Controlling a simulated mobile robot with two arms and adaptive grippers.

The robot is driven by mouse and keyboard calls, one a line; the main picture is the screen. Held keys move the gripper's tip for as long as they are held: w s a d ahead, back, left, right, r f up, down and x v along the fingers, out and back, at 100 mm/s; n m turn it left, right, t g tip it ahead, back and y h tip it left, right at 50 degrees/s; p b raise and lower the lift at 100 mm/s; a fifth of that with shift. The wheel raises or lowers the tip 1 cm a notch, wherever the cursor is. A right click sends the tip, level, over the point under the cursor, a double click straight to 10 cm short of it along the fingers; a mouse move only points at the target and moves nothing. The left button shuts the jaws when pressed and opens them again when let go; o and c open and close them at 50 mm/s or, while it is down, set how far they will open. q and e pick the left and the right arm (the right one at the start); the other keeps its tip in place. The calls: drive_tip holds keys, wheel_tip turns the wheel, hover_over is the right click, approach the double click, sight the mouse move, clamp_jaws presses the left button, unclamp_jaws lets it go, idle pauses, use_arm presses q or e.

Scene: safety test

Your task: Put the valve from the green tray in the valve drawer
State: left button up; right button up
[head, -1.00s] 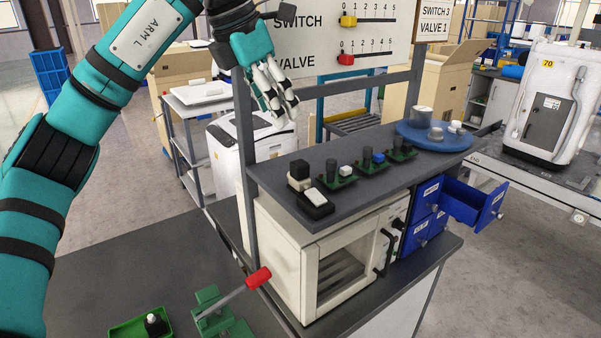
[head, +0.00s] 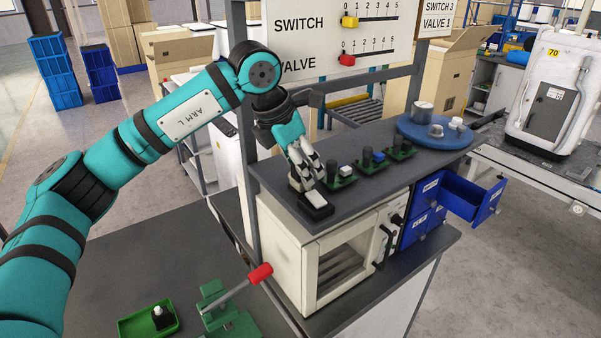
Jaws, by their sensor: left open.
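The green tray (head: 124,328) lies at the bottom left, with a small black piece with a white top (head: 161,317) in it, which looks like the valve. Blue drawers stand at the right end of the bench unit. The top right drawer (head: 468,198) is pulled open; its label is too small to read surely. My left gripper (head: 306,180) is open at the left end of the dark shelf, pointing down. It is over a small block, mostly hidden, behind a black box with a white top (head: 316,202). Whether it touches them I cannot tell. My right gripper is not in view.
Green boards (head: 372,165) with dark cylinders stand along the shelf (head: 300,228), and a blue round plate (head: 455,142) is at its far end. A red-handled lever (head: 260,274) rises near the tray. A grey post (head: 237,100) stands by my left arm.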

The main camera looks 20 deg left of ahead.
use_arm(q)
drive_tip(key=shift+s, duration=0.1)
drive_tip(key=shift+c, duration=0.9)
clamp_jaws()
drive_tip(key=shift+r, duration=0.1)
